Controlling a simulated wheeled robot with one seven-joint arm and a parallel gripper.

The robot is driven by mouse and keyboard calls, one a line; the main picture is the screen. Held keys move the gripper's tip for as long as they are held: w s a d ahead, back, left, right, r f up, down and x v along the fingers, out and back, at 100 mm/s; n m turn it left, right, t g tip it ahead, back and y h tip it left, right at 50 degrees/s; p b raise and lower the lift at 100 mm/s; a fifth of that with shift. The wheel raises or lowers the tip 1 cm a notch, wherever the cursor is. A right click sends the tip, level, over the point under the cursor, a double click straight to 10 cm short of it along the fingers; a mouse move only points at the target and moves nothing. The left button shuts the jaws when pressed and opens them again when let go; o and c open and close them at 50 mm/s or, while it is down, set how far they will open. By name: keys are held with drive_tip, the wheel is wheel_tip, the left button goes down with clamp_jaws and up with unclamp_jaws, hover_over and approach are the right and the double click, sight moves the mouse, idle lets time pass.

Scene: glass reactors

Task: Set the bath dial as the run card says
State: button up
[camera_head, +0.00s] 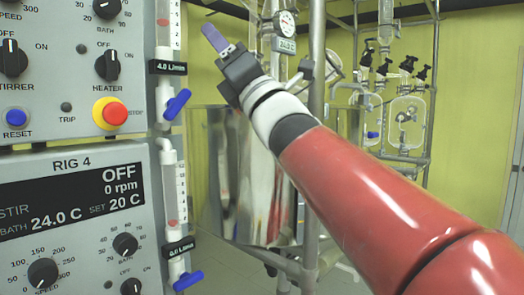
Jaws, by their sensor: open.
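Two black dials marked BATH show on the control panels at the left. One dial (125,246) is on the lower panel, labelled RIG 4; the other (108,8) is on the upper panel, partly cut off by the top edge. The RIG 4 display (80,200) reads OFF, 0 rpm, bath 24.0 C, set 20 C. No run card is readable in view. My gripper (214,38) is open, seen from the side with a purple finger pointing up and left. It is right of the upper panel and touches neither dial.
A red stop button (111,113), a heater switch (107,66) and a speed dial (43,273) sit near the BATH dials. Flow tubes with blue valves (177,104) line the panels' right edge. Metal posts (316,130) and glassware stand behind my arm.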

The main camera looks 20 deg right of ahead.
drive_tip(key=d+f+m+g+h, duration=0.1)
drive_tip(key=d+f+m+h, duration=0.2)
drive_tip(key=f+m+h, duration=0.3)
drive_tip(key=w+d+f+m+g+h, duration=0.1)
drive_tip(key=d+f+m+h, duration=0.2)
drive_tip(key=f+m+h, duration=0.4)
wheel_tip(320, 180, down, 4)
drive_tip(key=m, duration=0.6)
drive_tip(key=shift+d+f+m+g+h, duration=0.25)
drive_tip(key=shift+d+m+g+h, duration=0.05)
drive_tip(key=shift+d, duration=0.1)
drive_tip(key=shift+w+r, duration=0.1)
drive_tip(key=shift+w, duration=0.05)
